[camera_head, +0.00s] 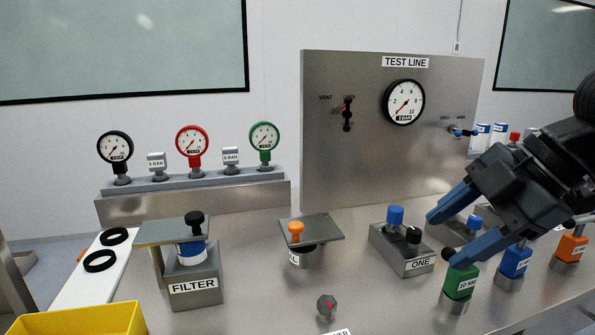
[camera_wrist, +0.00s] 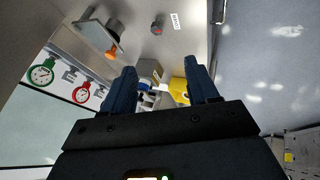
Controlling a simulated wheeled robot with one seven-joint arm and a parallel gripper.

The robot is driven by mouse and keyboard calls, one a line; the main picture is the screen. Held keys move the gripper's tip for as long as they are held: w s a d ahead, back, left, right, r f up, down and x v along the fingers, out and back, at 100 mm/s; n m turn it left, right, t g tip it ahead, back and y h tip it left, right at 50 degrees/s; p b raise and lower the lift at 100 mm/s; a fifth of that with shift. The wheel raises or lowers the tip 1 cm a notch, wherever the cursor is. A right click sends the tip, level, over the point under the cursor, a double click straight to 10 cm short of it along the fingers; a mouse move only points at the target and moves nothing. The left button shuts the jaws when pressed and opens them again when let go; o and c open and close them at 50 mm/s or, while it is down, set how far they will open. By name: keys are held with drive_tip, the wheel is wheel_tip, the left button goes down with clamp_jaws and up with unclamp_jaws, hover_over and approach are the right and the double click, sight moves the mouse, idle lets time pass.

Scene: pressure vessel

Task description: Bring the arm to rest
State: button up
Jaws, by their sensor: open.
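My gripper (camera_head: 450,232) is at the right of the head view, raised above the steel bench, with its two blue fingers pointing left. The fingers are apart and nothing shows between them. The lower finger overlaps the black knob on the green block (camera_head: 461,283) in the picture; whether they touch I cannot tell. In the wrist view the gripper (camera_wrist: 160,75) shows both blue fingers spread, with the bench beyond them.
The block labelled ONE (camera_head: 402,257) stands left of my gripper. The TEST LINE panel (camera_head: 345,170) rises behind. Blue (camera_head: 514,262) and orange (camera_head: 572,247) blocks stand below and right. The FILTER stand (camera_head: 192,285) and yellow bin (camera_head: 90,320) are at left.

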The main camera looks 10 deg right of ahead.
drive_tip(key=w+a+r+m+t+y, duration=0.1)
drive_tip(key=w+a+m+t+y, duration=0.25)
drive_tip(key=a, duration=0.25)
drive_tip(key=w+a+r+m+t+y, duration=0.2)
drive_tip(key=w+a+m+t+y, duration=0.1)
drive_tip(key=a+m+t, duration=0.3)
drive_tip(key=s+f+m+t+h, duration=0.3)
drive_tip(key=s+f+m+h, duration=0.85)
drive_tip(key=f, duration=0.75)
drive_tip(key=s+d+f+n+g, duration=0.1)
drive_tip(key=s+d+f, duration=0.1)
drive_tip(key=s, duration=1.1)
drive_tip(key=s+d+f+n+g, duration=0.1)
drive_tip(key=s+d+f+n, duration=0.1)
drive_tip(key=s, duration=1.1)
drive_tip(key=shift+d+f, duration=0.15)
drive_tip(key=shift+d, duration=0.45)
drive_tip(key=shift+g, duration=0.25)
